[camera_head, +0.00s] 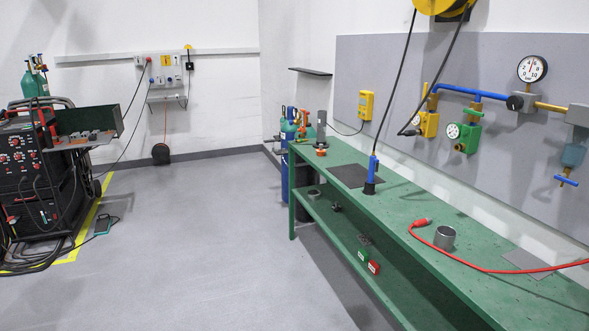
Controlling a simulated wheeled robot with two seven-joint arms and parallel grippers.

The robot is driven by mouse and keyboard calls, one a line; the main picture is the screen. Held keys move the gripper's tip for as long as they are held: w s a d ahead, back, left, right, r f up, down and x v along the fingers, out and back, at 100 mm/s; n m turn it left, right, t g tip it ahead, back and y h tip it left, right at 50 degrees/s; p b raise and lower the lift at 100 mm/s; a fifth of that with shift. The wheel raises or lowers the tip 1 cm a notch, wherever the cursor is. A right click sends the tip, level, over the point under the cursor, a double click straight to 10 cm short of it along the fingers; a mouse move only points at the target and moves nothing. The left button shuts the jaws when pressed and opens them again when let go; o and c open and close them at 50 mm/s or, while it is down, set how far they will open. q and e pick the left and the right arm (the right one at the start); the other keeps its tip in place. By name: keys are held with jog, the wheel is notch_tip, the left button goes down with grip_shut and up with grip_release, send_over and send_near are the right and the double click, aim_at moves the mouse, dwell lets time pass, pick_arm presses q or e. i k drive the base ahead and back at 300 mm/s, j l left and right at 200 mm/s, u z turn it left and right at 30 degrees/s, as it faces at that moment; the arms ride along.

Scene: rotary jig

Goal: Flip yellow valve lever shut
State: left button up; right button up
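A yellow valve (428,124) is mounted on the grey wall panel, at the left end of the blue pipe. A thin yellow piece, which looks like its lever (424,91), stands roughly upright above the valve body. The valve is small in the view, so the exact lever angle is hard to tell. A black cable hangs close by and passes in front of the panel beside the valve. Neither of my grippers is in view.
A long green workbench (400,205) runs below the panel. A green valve (470,132) sits right of the yellow one. Open grey floor (200,240) lies left.

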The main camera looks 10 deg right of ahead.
aim_at(425, 93)
jog(key=i+l+z, duration=0.35)
jog(key=i, duration=0.25)
jog(key=i+z, duration=0.4)
jog(key=i, duration=0.25)
jog(key=i+j+z, duration=0.1)
jog(key=i+z, duration=0.25)
jog(key=i, duration=0.3)
